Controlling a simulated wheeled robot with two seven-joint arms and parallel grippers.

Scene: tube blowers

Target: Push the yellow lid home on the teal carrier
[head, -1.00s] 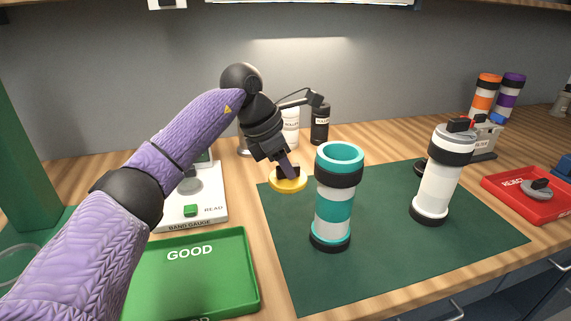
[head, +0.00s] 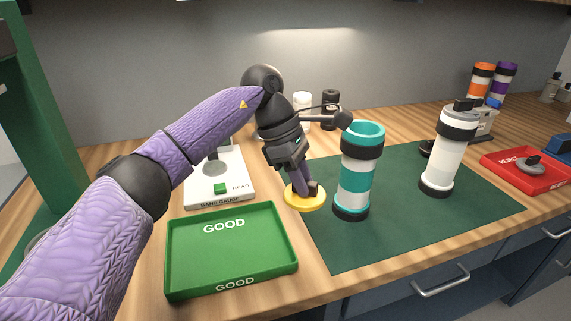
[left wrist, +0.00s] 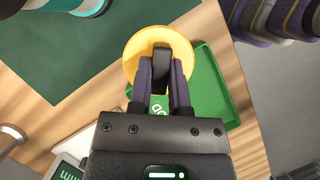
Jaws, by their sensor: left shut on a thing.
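The yellow lid (head: 304,203) is a round disc with a dark grip block on top. My left gripper (head: 310,189) is shut on that block, just left of the teal carrier (head: 355,182). In the left wrist view the lid (left wrist: 132,60) shows beyond the fingers of my left gripper (left wrist: 162,65), which close on the dark block. The carrier stands upright, white with teal bands and black rings, its teal mouth open at the top. The lid is apart from the carrier and lower than its mouth. My right gripper is not in view.
A dark green mat (head: 400,240) lies under the carrier and a white, grey-capped carrier (head: 448,150). The green GOOD tray (head: 232,292) is at the front left, with the white band gauge (head: 225,198) behind it. A red REJECT tray (head: 520,182) is at the right.

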